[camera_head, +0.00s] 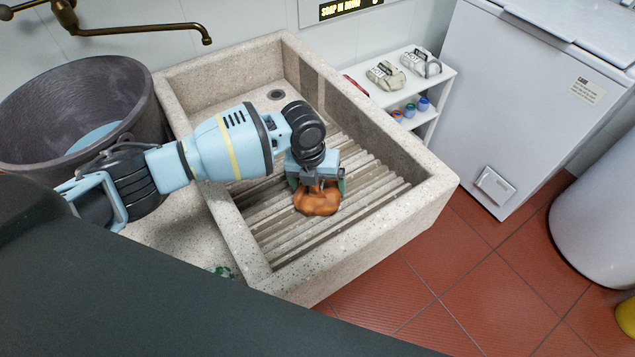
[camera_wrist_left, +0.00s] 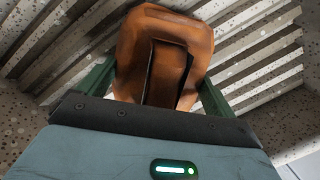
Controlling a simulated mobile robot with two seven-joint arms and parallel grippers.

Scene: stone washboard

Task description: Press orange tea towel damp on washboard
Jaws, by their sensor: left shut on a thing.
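The orange tea towel (camera_head: 318,201) is a bunched, folded lump on the ridged washboard (camera_head: 277,235) inside the stone sink. My left gripper (camera_head: 318,184) reaches down from above and is shut on the towel. In the left wrist view the towel (camera_wrist_left: 165,50) sits between the two green fingers of the gripper (camera_wrist_left: 155,85), with the washboard ridges (camera_wrist_left: 260,50) behind it. The towel seems to rest on the ridges, but its underside is hidden. My right gripper is not in view.
The stone sink's thick rim (camera_head: 420,190) surrounds the washboard, with a drain (camera_head: 276,95) at the far end. A dark tub (camera_head: 130,95) with water stands at left below a brass tap (camera_head: 150,30).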

